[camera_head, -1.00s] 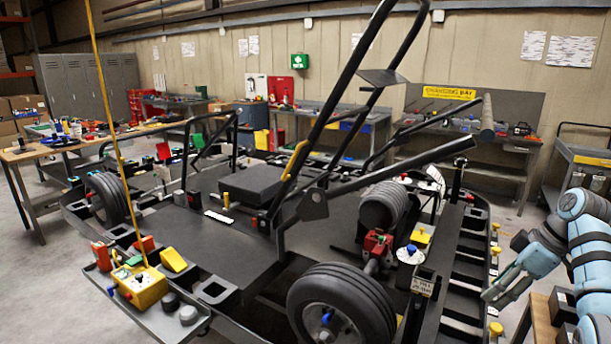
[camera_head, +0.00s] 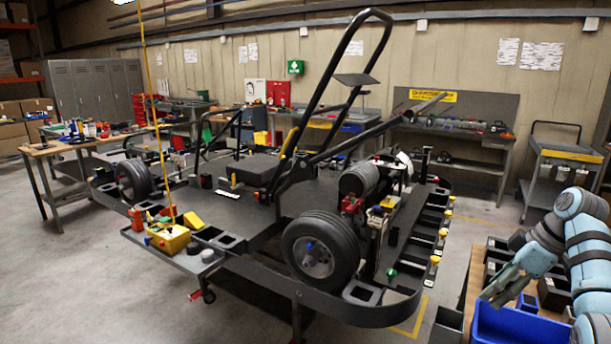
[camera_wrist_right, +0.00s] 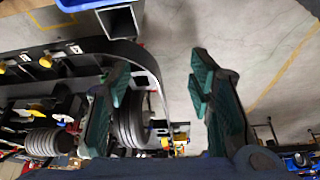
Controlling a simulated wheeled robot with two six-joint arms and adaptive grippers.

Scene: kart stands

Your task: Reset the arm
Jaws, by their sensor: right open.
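My right arm comes in from the right edge of the head view. Its right gripper (camera_head: 497,285) is open and empty, right of the kart's frame and above the blue bin's left side. The right wrist view shows the right gripper (camera_wrist_right: 158,95) with its two green-padded fingers spread wide and nothing between them but floor and kart parts behind. My left gripper is in neither view.
The kart on its stand (camera_head: 350,312) fills the middle, with a tyre (camera_head: 318,248) near its front. A blue bin (camera_head: 520,325) and dark boxes stand on a wooden bench at lower right. Open floor (camera_head: 485,220) lies between kart and back benches.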

